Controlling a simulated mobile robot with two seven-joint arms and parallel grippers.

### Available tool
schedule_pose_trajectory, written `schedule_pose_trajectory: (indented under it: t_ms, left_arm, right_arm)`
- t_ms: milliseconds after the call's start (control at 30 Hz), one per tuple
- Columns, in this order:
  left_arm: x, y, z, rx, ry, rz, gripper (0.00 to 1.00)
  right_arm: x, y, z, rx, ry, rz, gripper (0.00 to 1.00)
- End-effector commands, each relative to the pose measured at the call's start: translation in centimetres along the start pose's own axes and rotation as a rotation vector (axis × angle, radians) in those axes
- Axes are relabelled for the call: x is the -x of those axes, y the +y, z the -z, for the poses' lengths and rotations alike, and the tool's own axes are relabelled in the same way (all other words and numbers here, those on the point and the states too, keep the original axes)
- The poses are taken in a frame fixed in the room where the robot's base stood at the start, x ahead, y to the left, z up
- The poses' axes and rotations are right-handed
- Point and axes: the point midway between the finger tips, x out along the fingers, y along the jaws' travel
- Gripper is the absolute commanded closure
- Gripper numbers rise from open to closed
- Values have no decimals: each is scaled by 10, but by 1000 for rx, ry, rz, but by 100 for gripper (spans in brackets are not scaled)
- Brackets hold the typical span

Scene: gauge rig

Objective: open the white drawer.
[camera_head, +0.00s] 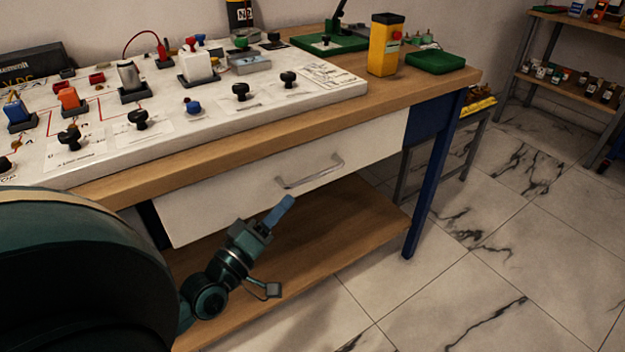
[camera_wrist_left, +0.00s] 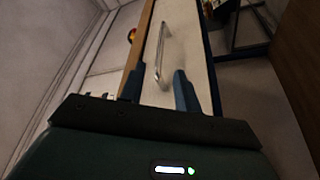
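The white drawer (camera_head: 240,190) is under the wooden workbench top, and its front looks flush with the bench, with no open gap showing. Its metal bar handle (camera_head: 311,172) is on the middle of the front. My left gripper (camera_head: 283,208) is just below and in front of the handle, apart from it. In the left wrist view the gripper (camera_wrist_left: 158,90) is open and empty, with its two blue fingers spread. There the handle (camera_wrist_left: 160,52) lies ahead, between the finger lines, on the white drawer front (camera_wrist_left: 178,58). My right gripper is not in view.
A white panel (camera_head: 200,135) with several knobs and switches lies on the bench top. A yellow container (camera_head: 385,45) and a green tray (camera_head: 435,62) stand at its right end. A wooden lower shelf (camera_head: 350,225) and a blue leg (camera_head: 432,180) are near the drawer.

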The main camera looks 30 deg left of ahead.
Motion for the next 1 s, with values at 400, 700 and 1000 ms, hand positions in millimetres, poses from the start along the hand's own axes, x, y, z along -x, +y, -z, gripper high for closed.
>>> schedule_pose_trajectory:
  t_ms: [400, 700, 1000]
  left_arm:
    - [-77, 0, 0, 1, 1, -1, 67]
    - [-93, 0, -1, -2, -2, 1, 67]
    - [-92, 0, -1, -1, -2, 1, 76]
  right_arm:
    - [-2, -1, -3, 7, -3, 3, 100]
    - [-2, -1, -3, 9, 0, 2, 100]
    - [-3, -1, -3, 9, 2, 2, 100]
